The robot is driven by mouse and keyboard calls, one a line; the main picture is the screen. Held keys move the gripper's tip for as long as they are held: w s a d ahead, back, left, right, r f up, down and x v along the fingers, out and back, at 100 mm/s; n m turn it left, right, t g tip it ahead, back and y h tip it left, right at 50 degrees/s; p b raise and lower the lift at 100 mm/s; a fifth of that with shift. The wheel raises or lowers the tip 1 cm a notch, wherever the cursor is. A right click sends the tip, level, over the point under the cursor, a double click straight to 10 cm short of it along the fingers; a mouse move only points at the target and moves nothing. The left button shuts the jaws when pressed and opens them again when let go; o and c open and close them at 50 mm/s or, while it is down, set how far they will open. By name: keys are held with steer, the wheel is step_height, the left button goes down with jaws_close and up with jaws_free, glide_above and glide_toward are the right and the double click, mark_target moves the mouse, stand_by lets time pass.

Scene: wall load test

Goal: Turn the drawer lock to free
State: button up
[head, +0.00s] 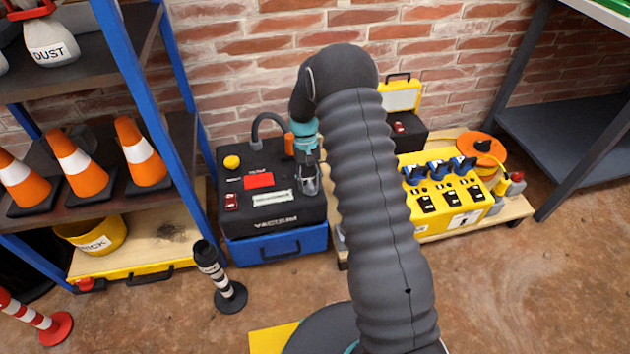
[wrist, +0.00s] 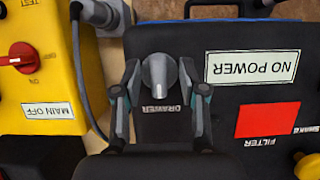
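The drawer lock is a grey knob (wrist: 160,72) on the black top of the vacuum unit (head: 230,205). In the wrist view its bar points down the picture toward the DRAWER label (wrist: 161,108). My gripper (wrist: 160,68) has its two fingers apart, one on each side of the knob, with narrow gaps visible; contact cannot be told. In the head view my gripper (head: 309,185) is over the right side of the unit and hides the knob. The blue drawer (head: 275,247) sits under the unit and looks closed.
On the unit are a red FILTER panel (wrist: 267,119), a NO POWER label (wrist: 252,67) and a yellow button (head: 231,162). A yellow box with a red MAIN switch (wrist: 22,58) stands beside it. A striped post (head: 215,270) stands in front, left of the drawer.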

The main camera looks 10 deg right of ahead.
steer(key=shift+w+r, duration=0.1)
steer(key=shift+r, duration=0.05)
steer(key=v, duration=1.1)
steer(key=shift+r, duration=0.35)
steer(key=shift+w, duration=0.1)
